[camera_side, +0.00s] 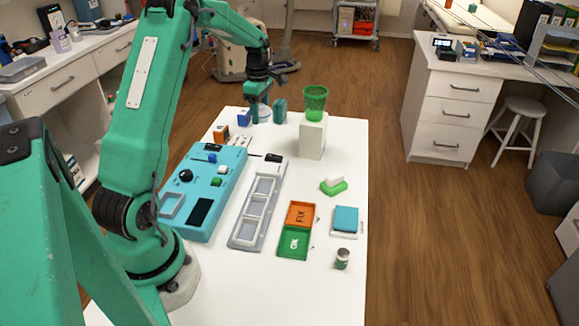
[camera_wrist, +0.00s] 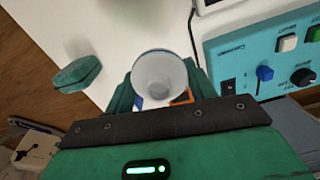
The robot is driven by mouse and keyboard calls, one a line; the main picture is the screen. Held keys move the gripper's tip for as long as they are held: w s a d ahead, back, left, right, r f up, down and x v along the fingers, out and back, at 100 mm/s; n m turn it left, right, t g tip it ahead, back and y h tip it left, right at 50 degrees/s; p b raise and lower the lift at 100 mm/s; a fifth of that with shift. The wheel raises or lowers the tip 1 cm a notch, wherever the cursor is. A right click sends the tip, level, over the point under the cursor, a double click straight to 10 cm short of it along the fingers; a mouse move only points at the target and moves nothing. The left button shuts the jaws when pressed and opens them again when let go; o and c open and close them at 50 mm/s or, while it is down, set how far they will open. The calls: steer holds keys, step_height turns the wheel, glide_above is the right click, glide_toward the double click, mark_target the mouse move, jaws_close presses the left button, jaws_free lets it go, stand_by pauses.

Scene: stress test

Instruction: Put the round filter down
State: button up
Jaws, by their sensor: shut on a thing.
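The round filter (camera_wrist: 160,76) looks like a pale grey-white round cup with its open mouth towards the wrist camera. It sits between the two green jaws of my gripper (camera_wrist: 160,88), which are shut on it. In the side view my gripper (camera_side: 263,104) is low over the far left part of the white table, and the filter shows only as a small pale shape there. I cannot tell whether its underside touches the table.
A teal block (camera_wrist: 78,75) stands beside my gripper. A blue piece (camera_side: 243,118) and an orange piece (camera_side: 221,134) are close by. The blue control panel (camera_side: 205,185), grey tray (camera_side: 235,238), white block (camera_side: 312,138) with a green cup (camera_side: 315,98) and orange-green tray (camera_side: 293,246) stand nearer.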

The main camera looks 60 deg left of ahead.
mark_target(260, 105)
steer(key=shift+f, duration=4.6)
steer(key=shift+f, duration=0.15)
steer(key=o, duration=1)
step_height(260, 105, up, 12)
steer(key=shift+r, duration=0.15)
steer(key=shift+d+r, duration=0.1)
